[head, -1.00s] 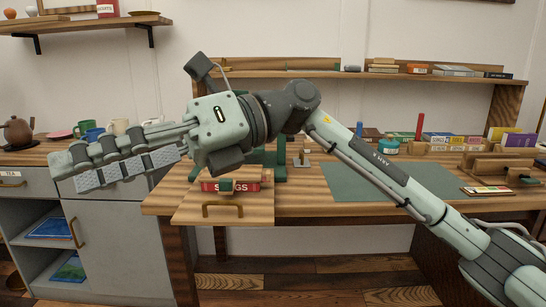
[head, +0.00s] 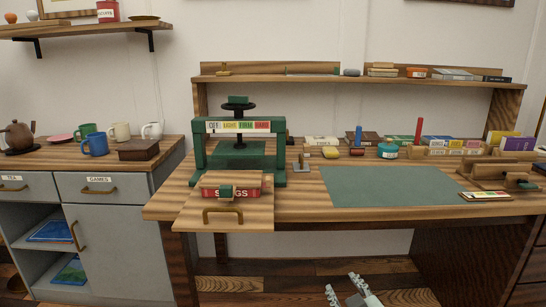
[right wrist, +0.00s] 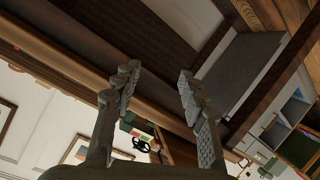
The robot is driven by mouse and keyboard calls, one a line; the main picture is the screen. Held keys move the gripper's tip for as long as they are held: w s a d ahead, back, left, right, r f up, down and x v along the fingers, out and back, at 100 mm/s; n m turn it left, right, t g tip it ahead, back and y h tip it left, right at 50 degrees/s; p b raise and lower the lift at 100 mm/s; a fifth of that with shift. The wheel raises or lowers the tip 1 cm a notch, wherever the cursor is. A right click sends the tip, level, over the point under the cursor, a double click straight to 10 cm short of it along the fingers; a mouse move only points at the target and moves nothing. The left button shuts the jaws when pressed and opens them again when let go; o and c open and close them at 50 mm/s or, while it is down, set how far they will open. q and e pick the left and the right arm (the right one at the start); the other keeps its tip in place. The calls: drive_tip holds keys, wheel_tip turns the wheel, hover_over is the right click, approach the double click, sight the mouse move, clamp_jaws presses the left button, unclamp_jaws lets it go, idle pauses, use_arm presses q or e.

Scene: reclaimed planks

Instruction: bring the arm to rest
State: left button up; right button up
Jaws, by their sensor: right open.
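My right gripper (head: 352,292) shows at the bottom edge of the head view, low in front of the desk, over the floor. Only its finger ends are in that view. In the right wrist view its two fingers (right wrist: 160,100) stand wide apart with nothing between them. My left gripper is in neither view.
The wooden desk (head: 300,205) carries a green press (head: 197,160), a green mat (head: 390,187) and several small items. A grey cabinet (head: 125,235) stands left. The floor (head: 240,283) in front is clear.

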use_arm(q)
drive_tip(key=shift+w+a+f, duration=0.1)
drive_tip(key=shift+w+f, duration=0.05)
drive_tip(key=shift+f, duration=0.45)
use_arm(e)
drive_tip(key=s+d+f+m+g, duration=0.1)
drive_tip(key=s+d+f+g, duration=0.2)
drive_tip(key=s+f, duration=0.4)
drive_tip(key=s+d+f+m+g+h, duration=0.1)
drive_tip(key=s+d+f+g, duration=0.3)
drive_tip(key=s+f, duration=0.3)
drive_tip(key=s+d+f+m+g+h, duration=0.1)
drive_tip(key=s+f, duration=0.6)
drive_tip(key=s, duration=0.7)
drive_tip(key=d+m+g, duration=0.1)
drive_tip(key=d+g, duration=0.1)
drive_tip(key=g, duration=0.1)
drive_tip(key=shift+s+d+f, duration=0.3)
drive_tip(key=shift+f, duration=0.1)
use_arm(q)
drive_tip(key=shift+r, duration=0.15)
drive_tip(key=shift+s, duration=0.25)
